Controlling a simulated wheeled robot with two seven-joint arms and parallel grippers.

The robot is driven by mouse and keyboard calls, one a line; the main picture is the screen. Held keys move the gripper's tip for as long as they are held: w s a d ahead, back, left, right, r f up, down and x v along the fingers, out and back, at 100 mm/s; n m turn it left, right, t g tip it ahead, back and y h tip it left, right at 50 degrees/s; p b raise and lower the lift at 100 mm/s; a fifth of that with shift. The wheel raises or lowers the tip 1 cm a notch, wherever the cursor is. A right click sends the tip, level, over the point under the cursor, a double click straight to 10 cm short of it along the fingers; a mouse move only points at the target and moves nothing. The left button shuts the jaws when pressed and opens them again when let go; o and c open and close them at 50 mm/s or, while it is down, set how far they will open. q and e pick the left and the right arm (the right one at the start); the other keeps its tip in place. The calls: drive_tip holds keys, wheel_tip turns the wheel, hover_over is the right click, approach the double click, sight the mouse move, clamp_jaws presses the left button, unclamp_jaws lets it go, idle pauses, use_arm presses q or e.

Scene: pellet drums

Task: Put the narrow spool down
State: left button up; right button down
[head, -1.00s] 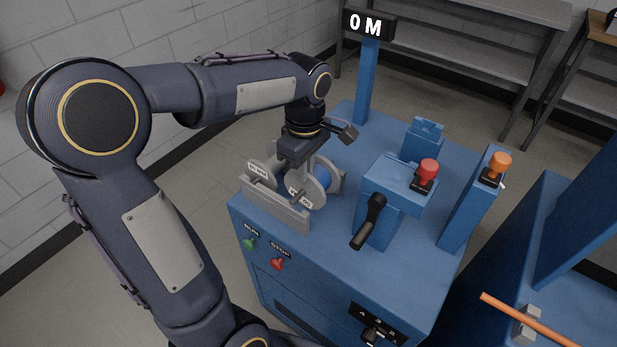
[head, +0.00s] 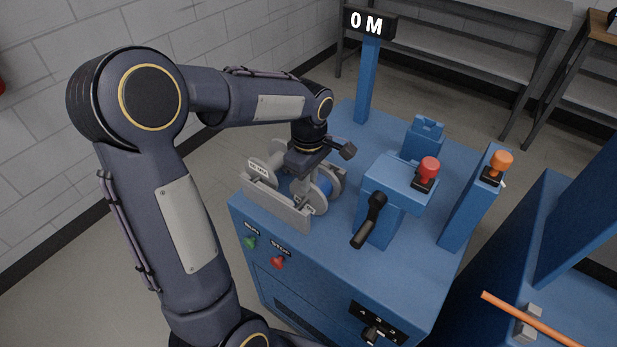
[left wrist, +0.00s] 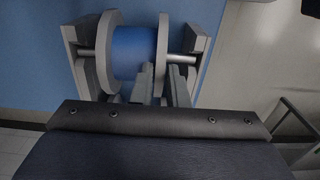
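The narrow spool has a blue core and pale grey flanges. It shows in the head view (head: 325,188) and in the left wrist view (left wrist: 135,52). A shaft runs through it, with its ends at the two side posts of the grey cradle (head: 275,204), also in the left wrist view (left wrist: 84,65). My left gripper (head: 302,198) points down over the cradle. In the left wrist view, its fingers (left wrist: 159,88) stand on either side of one flange, close against it. The fingertip contact is partly hidden. My right gripper is not in view.
The cradle stands on a blue machine top (head: 335,235). Right of it are a block with a black lever (head: 369,222) and a red knob (head: 428,170), then a post with an orange knob (head: 501,162). A display (head: 369,24) reads 0 M.

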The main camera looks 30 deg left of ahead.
use_arm(q)
drive_tip(key=o, duration=0.3)
drive_tip(key=shift+r, duration=0.15)
wheel_tip(320, 180, up, 11)
drive_tip(key=p, duration=0.1)
drive_tip(key=s+d+f+m+t+h, duration=0.2)
drive_tip(key=s+d+m, duration=0.1)
drive_tip(key=s+m, duration=0.4)
drive_tip(key=s+d+f+m+t+h, duration=0.1)
drive_tip(key=s+d+f+m+t, duration=0.1)
drive_tip(key=s+m, duration=0.6)
drive_tip(key=s+d+t, duration=0.1)
drive_tip(key=s+d, duration=0.1)
drive_tip(key=s, duration=0.2)
drive_tip(key=shift+d+f+m+t+h, duration=0.2)
drive_tip(key=shift+d+m+t+h, duration=0.1)
drive_tip(key=shift+h, duration=0.1)
drive_tip(key=shift+s, duration=0.1)
